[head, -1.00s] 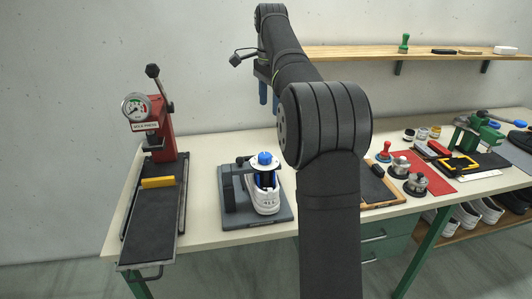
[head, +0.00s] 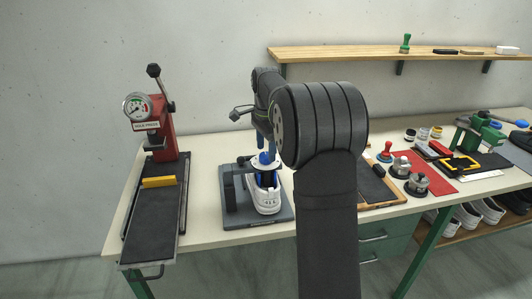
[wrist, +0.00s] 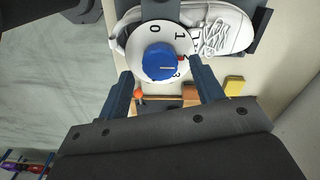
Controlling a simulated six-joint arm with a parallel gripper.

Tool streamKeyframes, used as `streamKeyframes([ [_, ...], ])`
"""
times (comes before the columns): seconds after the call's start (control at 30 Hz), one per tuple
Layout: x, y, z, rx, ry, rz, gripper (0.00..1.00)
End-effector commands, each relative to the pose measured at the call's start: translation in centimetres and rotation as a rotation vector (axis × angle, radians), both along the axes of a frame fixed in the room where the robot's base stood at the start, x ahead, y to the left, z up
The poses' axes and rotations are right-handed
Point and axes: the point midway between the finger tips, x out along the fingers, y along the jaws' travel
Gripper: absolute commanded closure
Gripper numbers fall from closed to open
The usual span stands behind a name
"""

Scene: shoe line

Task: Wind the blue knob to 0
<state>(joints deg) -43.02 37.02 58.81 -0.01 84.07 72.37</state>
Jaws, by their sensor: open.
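The blue knob (wrist: 160,62) sits on a round white dial (wrist: 136,46), on the fixture over a white shoe (wrist: 218,28). In the wrist view 0, 1 and 3 show on the dial. 0 is at the top and a small red mark shows at the knob's right, between 1 and 3. A pale line on the knob points right. My gripper (wrist: 163,88) is open, with its fingers apart to the left and right, nearer the camera than the knob. In the head view my gripper (head: 264,138) is just above the knob (head: 264,158). Contact cannot be told.
The dark base plate (head: 240,220) of the fixture lies on the bench. A red press (head: 160,135) with a gauge stands at left. At right are a red mat (head: 440,185), metal pots and a red-handled stamp (head: 385,152). A shelf (head: 330,54) runs along the wall.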

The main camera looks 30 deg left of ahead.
Motion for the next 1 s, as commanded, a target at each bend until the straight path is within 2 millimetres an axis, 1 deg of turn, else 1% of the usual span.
streamKeyframes([
  [0.03,0.0,0.0,-0.7,-0.002,0.002,0.000,0.39],
  [0.1,0.0,0.0,-1.3,-0.001,0.000,0.000,0.39],
  [0.2,0.0,0.0,-1.9,-0.001,0.002,0.000,0.39],
  [0.5,0.0,0.0,-2.1,0.000,0.000,0.000,0.39],
  [0.57,0.0,0.0,-2.1,0.000,0.000,0.000,0.49],
  [0.6,0.0,0.0,-2.1,0.000,0.000,0.000,0.57],
  [0.73,0.0,0.0,-2.1,0.000,0.000,0.000,0.82],
  [0.77,0.0,0.0,-2.1,0.000,0.000,0.000,0.84],
  [1.0,0.0,0.0,-2.1,-0.001,0.000,0.020,0.84],
])
